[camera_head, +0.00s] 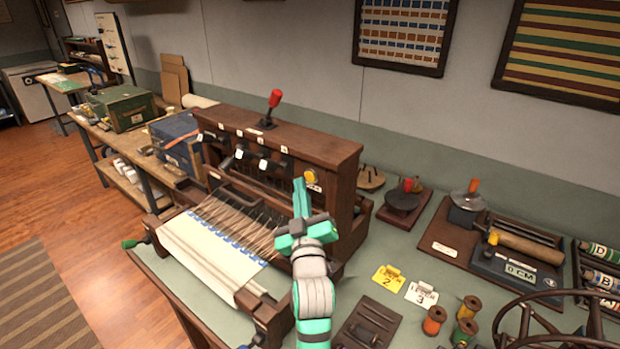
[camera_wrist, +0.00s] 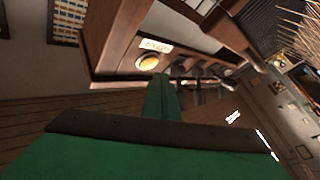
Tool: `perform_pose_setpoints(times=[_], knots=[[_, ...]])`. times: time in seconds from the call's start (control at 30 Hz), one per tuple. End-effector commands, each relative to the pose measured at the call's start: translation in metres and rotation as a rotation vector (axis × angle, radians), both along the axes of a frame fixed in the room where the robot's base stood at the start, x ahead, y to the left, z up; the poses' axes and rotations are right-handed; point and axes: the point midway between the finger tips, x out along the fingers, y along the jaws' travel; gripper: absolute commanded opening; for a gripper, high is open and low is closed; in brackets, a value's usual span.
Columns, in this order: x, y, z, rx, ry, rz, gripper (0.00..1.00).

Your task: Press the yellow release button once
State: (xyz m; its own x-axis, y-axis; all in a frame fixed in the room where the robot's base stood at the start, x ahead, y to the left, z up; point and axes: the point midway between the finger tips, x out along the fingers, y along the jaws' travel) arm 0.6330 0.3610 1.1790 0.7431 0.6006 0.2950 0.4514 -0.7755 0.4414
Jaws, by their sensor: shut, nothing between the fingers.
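The yellow release button (camera_head: 311,176) is a small round button on the right part of the loom's dark wooden front panel, with a white label under it. In the wrist view the yellow button (camera_wrist: 148,62) is just above and left of my fingertips, beside its label. My gripper (camera_head: 299,186) is green and shut with nothing in it. Its tips point up, just left of the button in the head view. I cannot tell from these views whether they touch the panel; the button looks uncovered.
The wooden loom (camera_head: 335,150) carries a red-knobbed lever (camera_head: 274,98) on top and several dark levers left of the button. White cloth (camera_head: 205,250) and threads stretch in front. Number cards (camera_head: 388,279), spools (camera_head: 434,320) and a spoked wheel stand at the right.

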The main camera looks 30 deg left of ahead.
Motion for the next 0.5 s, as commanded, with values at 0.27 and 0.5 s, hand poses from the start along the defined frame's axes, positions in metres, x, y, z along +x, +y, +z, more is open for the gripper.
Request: perform_pose_setpoints(times=[0.27, 0.5], knots=[[0.0022, -0.0039, 0.0, 0.0, 0.0, -0.006, 0.0], [0.0027, -0.0046, 0.0, 0.0, 0.0, -0.007, 0.0]])
